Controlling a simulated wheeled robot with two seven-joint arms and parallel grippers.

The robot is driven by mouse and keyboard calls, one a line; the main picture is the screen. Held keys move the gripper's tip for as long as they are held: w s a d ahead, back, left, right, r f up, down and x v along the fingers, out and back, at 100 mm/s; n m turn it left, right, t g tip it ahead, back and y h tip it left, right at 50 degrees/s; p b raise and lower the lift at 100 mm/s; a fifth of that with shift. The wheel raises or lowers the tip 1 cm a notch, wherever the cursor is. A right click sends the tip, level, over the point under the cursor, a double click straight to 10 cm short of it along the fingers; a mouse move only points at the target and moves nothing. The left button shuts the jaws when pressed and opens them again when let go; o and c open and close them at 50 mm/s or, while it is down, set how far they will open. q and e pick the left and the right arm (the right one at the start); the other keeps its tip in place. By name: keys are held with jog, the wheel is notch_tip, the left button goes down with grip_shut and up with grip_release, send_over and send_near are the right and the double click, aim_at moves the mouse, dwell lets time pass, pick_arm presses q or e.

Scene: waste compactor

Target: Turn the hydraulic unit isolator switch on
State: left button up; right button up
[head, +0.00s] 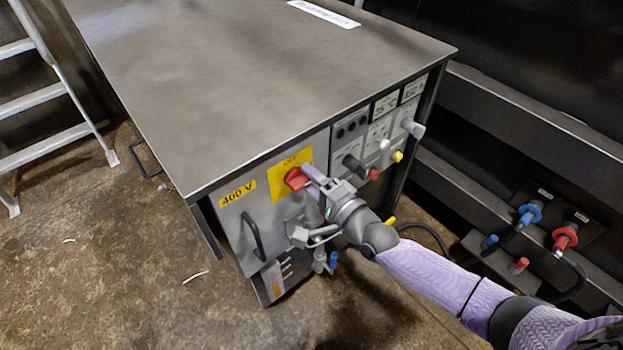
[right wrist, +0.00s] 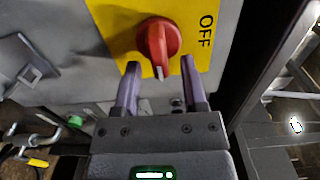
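The isolator switch is a red rotary knob (head: 297,179) on a yellow plate (head: 278,184) marked OFF, on the front of the grey hydraulic unit cabinet (head: 262,70). In the right wrist view the red knob (right wrist: 158,42) sits ahead of the fingertips, with its white mark toward my gripper and the OFF text at right. My right gripper (head: 312,180) is open in front of the plate. In the right wrist view its two purple fingers (right wrist: 160,65) stand apart on either side of the knob's lower end, with nothing held between them. Contact cannot be told. My left gripper is not in view.
Black, red and yellow controls (head: 375,172) fill the panel right of the plate. A black handle (head: 252,238) sticks out at lower left. Blue and red hose couplings (head: 564,238) are at right. A ladder (head: 45,95) stands at left. The floor in front is mostly clear.

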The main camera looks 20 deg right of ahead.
jog(key=p+v, duration=0.3)
jog(key=v, duration=0.7)
